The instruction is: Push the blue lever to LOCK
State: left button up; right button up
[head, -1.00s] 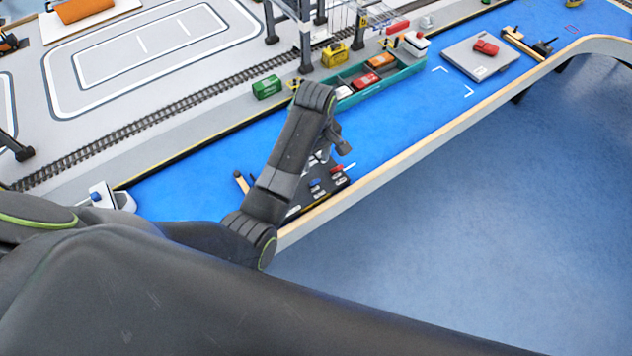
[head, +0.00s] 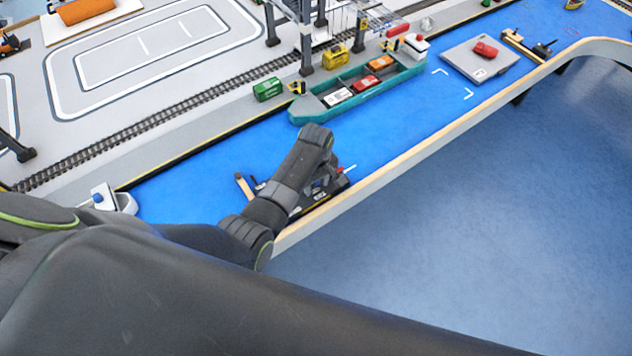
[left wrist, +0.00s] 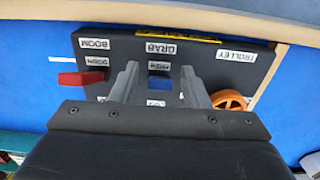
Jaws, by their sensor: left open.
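A dark control panel (left wrist: 215,54) lies at the front edge of the blue strip and shows upside down in the left wrist view, labelled BOOM, GRAB and TROLLEY. In the head view my arm partly covers this panel (head: 327,196). The blue lever (left wrist: 160,87) shows under GRAB, between the two fingers of my left gripper (left wrist: 160,82). The gripper is open over it; whether a finger touches it I cannot tell. A small label above the lever is too blurred to read surely, and one below is partly hidden. My right gripper is not in view.
On the panel, a red lever (left wrist: 80,79) is left of the fingers and an orange wheel (left wrist: 230,100) right. A teal ship (head: 312,110) with cars lies behind my arm. A white boat (head: 119,199) is at left. A wooden rim (head: 395,165) edges the front.

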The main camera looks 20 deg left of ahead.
pick_arm(q)
grip_shut()
